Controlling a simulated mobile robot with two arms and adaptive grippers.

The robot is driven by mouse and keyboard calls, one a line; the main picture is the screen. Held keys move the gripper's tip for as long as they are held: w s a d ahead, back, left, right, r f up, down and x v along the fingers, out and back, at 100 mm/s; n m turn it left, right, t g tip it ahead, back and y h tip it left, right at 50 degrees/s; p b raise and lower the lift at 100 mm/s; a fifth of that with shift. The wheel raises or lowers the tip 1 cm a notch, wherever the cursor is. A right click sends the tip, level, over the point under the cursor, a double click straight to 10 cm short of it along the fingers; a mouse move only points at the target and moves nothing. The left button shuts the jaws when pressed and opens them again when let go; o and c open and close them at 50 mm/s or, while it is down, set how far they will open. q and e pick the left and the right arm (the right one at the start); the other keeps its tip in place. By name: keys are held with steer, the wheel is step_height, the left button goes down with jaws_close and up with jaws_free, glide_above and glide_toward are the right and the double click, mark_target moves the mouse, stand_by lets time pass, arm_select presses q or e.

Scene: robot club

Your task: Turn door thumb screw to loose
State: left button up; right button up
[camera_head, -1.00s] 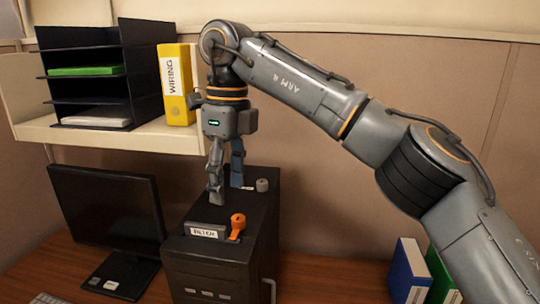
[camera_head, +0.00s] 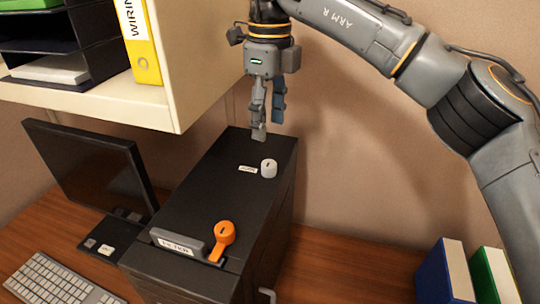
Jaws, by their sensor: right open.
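A light grey thumb screw knob (camera_head: 268,168) stands on top of the black case (camera_head: 205,180) near its back right, beside a small white label (camera_head: 248,170) too small to read. An orange knob with a lever (camera_head: 224,234) sits at the front of the case top, beside a grey block (camera_head: 178,242) with a white label. My right gripper (camera_head: 266,128) points down over the back edge of the case, behind the grey knob in the picture. Its fingers are open and empty, apart from the knob. My left gripper is out of view.
A shelf (camera_head: 140,105) with a black tray rack and a yellow binder (camera_head: 139,45) overhangs the back left. A monitor (camera_head: 90,175) and keyboard (camera_head: 55,280) are left of the case. Blue (camera_head: 445,272) and green binders stand at the right. The desk between has free room.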

mark_target(269, 163)
step_height(269, 163, down, 9)
steer(key=shift+w+d+f+p, duration=0.1)
steer(key=shift+w+p, duration=0.05)
steer(key=shift+p, duration=0.9)
steer(key=shift+f, duration=0.35)
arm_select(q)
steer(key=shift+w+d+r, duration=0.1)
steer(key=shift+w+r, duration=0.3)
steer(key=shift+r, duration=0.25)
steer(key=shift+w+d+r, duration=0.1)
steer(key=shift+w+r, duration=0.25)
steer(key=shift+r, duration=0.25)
arm_select(e)
steer(key=shift+c, duration=0.2)
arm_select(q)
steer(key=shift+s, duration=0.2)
arm_select(e)
jaws_close()
